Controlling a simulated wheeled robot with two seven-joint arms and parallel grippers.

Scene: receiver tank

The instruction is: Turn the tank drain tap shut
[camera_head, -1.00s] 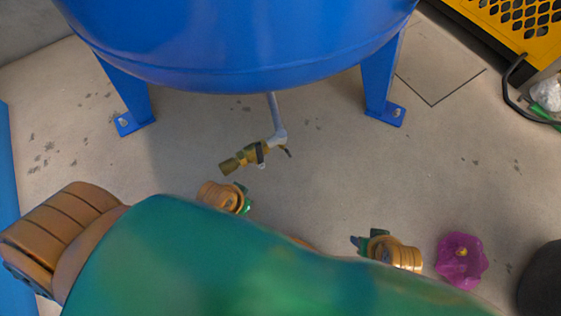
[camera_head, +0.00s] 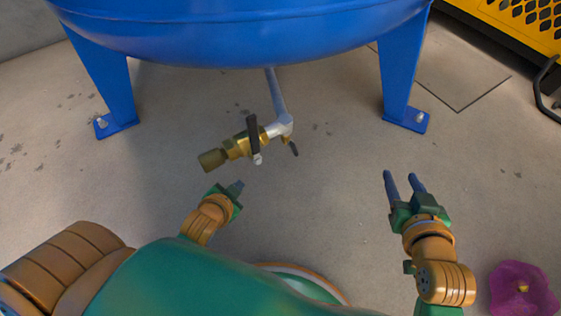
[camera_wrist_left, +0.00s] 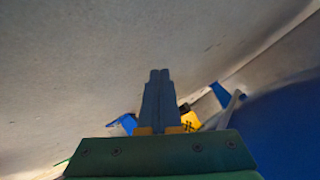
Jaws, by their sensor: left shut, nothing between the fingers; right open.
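The brass drain tap (camera_head: 240,147) hangs on a grey pipe (camera_head: 277,95) under the blue tank (camera_head: 240,35). A dark lever handle (camera_head: 253,136) stands across the tap body, with a second small dark lever to its right. My left gripper (camera_head: 238,187) is shut and empty, just below the tap's brass outlet and apart from it. In the left wrist view its closed fingers (camera_wrist_left: 158,95) point up the picture, with the blue tank at right. My right gripper (camera_head: 402,180) is open and empty, to the right of the tap, near the tank's right leg.
The tank's blue legs (camera_head: 104,85) and (camera_head: 403,75) stand bolted to the floor on both sides of the tap. A purple flower-shaped thing (camera_head: 522,288) lies at lower right. A yellow perforated panel (camera_head: 520,25) is at upper right. The floor between my grippers is clear.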

